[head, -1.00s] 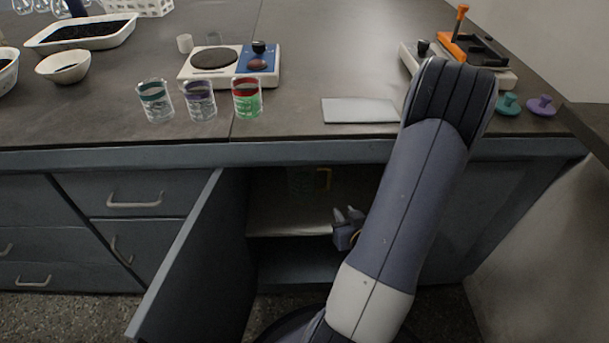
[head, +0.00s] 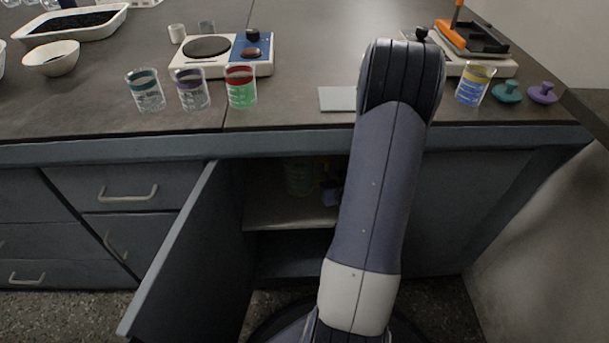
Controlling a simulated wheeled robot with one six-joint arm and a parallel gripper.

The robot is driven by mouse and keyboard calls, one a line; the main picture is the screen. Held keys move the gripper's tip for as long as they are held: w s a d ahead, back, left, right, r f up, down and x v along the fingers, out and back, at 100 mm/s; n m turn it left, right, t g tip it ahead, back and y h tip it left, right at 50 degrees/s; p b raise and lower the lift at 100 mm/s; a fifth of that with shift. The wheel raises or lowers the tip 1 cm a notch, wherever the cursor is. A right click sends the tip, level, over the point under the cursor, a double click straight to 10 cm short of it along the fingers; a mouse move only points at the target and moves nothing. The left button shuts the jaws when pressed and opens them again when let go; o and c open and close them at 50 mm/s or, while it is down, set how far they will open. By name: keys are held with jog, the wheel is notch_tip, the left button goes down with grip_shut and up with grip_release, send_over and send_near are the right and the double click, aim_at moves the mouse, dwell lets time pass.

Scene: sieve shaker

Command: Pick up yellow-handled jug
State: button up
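The jug (head: 298,179) stands on the upper shelf inside the open cabinet, dark and dim in the shade. Its yellow handle is mostly hidden, with the arm and gripper close by on that side. My gripper (head: 329,194) is inside the cabinet, just right of the jug at about handle height. Only a small bluish part of it shows past my arm. Its fingers are too dark and covered to tell whether they are open, or whether they touch the handle.
The open cabinet door (head: 175,255) stands out on the left of the opening. The shelf (head: 285,214) has bare room at its front.

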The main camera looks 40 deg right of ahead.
aim_at(327, 167)
jog(key=shift+w+d, duration=0.2)
jog(key=shift+w, duration=0.35)
jog(key=b+x, duration=0.1)
jog(key=x, duration=0.4)
jog(key=shift+w+d, duration=0.1)
jog(key=shift+w, duration=0.1)
jog(key=shift+c, duration=0.2)
grip_shut()
